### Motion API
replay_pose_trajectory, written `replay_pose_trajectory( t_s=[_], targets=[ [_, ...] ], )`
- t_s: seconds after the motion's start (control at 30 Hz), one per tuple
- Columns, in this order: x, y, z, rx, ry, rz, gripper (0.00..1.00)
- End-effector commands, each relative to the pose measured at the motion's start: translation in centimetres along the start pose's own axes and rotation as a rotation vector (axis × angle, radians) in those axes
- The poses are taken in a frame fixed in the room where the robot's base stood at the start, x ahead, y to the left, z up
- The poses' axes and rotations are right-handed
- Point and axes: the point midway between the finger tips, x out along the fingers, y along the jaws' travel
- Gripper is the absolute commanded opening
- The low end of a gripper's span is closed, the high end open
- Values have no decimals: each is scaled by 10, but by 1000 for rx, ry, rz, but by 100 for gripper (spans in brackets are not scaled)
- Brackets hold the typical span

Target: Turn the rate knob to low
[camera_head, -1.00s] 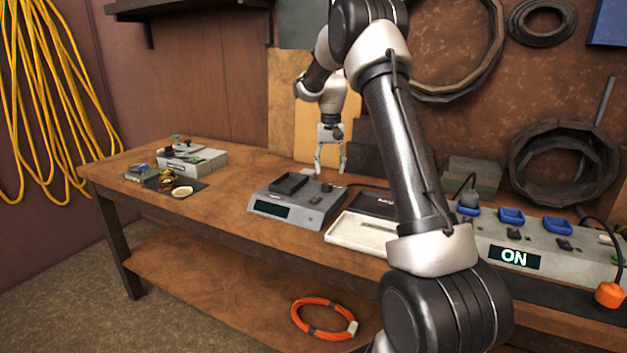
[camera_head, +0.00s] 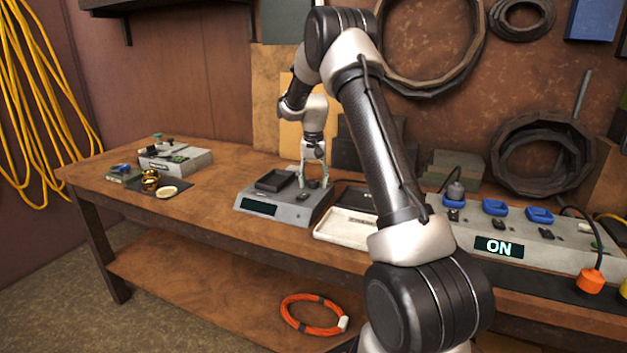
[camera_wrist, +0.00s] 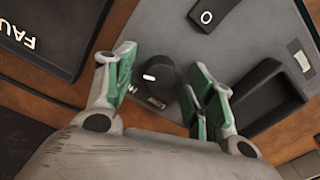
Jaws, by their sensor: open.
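The rate knob (camera_wrist: 155,77) is a round black knob with a white pointer mark, on the top of a grey charger-like unit (camera_head: 260,219) on the bench. My gripper (camera_wrist: 160,88) is open, with green-padded fingers on either side of the knob. In the wrist view the fingers appear apart from the knob. In the head view my gripper (camera_head: 314,184) is low over the right rear of the unit and partly hides the knob. The unit's front display (camera_head: 261,206) looks dark.
A black rocker switch (camera_wrist: 209,12) and a raised dark tray (camera_wrist: 268,98) are on the unit near the fingers. A dark panel with "FAU" lettering (camera_wrist: 40,35) lies to the left. A power strip with an "ON" display (camera_head: 499,247) stands at right.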

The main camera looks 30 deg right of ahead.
Motion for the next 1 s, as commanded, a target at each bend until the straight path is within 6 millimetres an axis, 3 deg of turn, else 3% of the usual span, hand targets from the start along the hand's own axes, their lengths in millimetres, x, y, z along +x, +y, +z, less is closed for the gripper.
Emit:
replay_pose_trajectory(
  t_s=[0.13, 0.3, 0.4, 0.77, 1.0],
  targets=[
    [0, 0, 0, 0, 0, 0, 52],
    [0, 0, 0, 0, 0, 0, 21],
    [0, 0, 0, 0, 0, 0, 8],
    [0, 0, 0, -53, 0, 0, 8],
    [0, 0, 0, -208, 0, 0, 8]
  ],
)
